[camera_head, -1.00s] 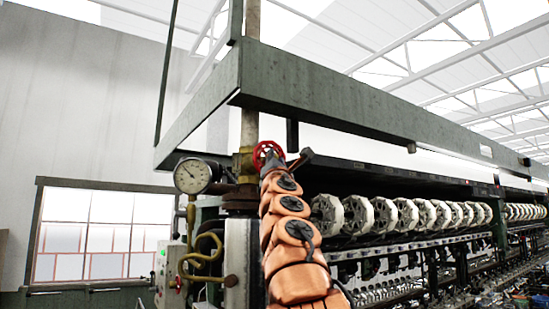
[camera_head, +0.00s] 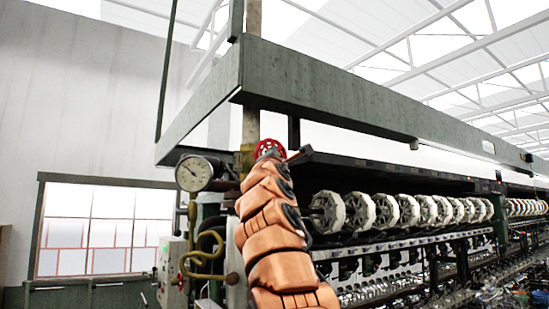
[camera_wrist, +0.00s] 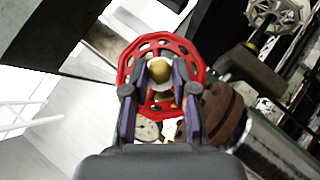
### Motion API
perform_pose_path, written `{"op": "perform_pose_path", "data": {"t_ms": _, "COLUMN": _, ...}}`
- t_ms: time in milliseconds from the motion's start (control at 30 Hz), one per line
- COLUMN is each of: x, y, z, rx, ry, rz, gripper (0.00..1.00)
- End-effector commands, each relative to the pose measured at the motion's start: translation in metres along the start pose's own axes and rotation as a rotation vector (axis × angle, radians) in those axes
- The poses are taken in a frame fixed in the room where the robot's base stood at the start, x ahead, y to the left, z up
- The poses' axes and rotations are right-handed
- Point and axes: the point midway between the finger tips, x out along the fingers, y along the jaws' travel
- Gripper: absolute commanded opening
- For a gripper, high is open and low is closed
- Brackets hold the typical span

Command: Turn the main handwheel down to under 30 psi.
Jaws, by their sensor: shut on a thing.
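The red main handwheel (camera_head: 269,148) is at the top of the pipe in the head view, mostly behind my arm. In the wrist view the red handwheel (camera_wrist: 126,62) fills the upper middle, with its brass hub between my fingers. My gripper (camera_wrist: 160,88) is shut on the handwheel, with a finger on each side of the hub. The round pressure gauge (camera_head: 194,173) with a white dial is left of the valve. Its needle shows, but the numbers are too small to read. A dial also shows below the wheel in the wrist view (camera_wrist: 148,130).
A green steel beam (camera_head: 310,95) runs above the valve and back to the right. White reels (camera_head: 330,212) line the machine on the right. A curved brass pipe (camera_head: 205,262) and a grey control box (camera_head: 172,270) are below the gauge.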

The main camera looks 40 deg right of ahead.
Motion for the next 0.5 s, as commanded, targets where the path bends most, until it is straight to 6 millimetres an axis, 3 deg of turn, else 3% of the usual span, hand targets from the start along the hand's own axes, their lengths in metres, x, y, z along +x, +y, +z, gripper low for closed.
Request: {"op": "perform_pose_path", "data": {"t_ms": 500, "x": -0.0002, "y": 0.0032, "z": -0.0003, "rx": 0.064, "ry": 0.000, "rz": -0.058, "gripper": 0.00}}
